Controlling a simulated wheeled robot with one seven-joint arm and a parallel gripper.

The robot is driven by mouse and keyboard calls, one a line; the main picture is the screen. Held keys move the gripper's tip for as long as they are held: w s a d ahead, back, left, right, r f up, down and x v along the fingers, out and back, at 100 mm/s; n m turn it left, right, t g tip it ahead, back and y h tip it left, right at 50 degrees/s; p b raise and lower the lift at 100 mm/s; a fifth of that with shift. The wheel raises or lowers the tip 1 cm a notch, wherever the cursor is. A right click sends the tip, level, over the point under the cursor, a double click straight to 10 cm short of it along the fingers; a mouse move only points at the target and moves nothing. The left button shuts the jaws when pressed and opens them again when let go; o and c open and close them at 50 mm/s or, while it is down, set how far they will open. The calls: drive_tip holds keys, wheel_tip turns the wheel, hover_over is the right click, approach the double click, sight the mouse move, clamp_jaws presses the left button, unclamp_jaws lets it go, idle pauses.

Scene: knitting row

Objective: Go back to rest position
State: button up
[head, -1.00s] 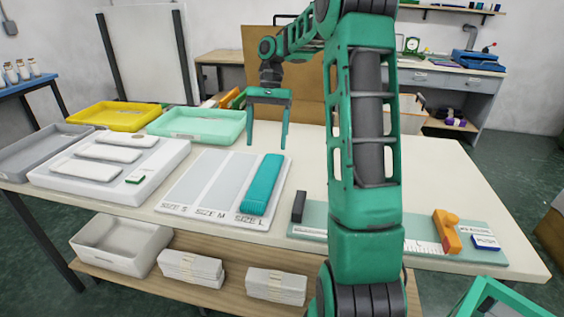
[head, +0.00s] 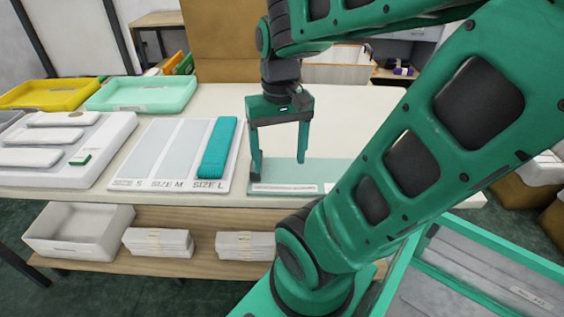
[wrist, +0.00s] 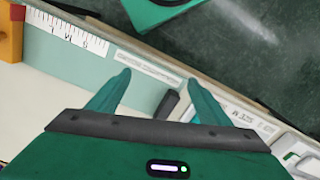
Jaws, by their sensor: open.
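My gripper (head: 279,160) is open, with its two green fingers pointing down and nothing between them. In the head view it hangs over the left part of the pale green measuring board (head: 325,170), right of the size board. In the wrist view the gripper (wrist: 157,95) shows both fingertips spread, with a dark block (wrist: 168,103) seen between and beyond them. A teal folded piece (head: 218,147) lies in the SIZE L column of the white size board (head: 152,182), apart from my gripper.
A yellow tray (head: 45,94) and a mint tray (head: 141,95) stand at the back left. A white stand (head: 95,165) holds several pale pieces. Below, a shelf (head: 205,262) carries a white bin (head: 78,229) and banded stacks (head: 157,242). My arm hides the table's right part.

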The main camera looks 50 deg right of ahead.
drive_tip(key=shift+s+a+f, duration=0.1)
drive_tip(key=shift+s+f, duration=0.2)
drive_tip(key=shift+s, duration=0.25)
drive_tip(key=shift+s+f, duration=0.25)
drive_tip(key=shift+s, duration=0.3)
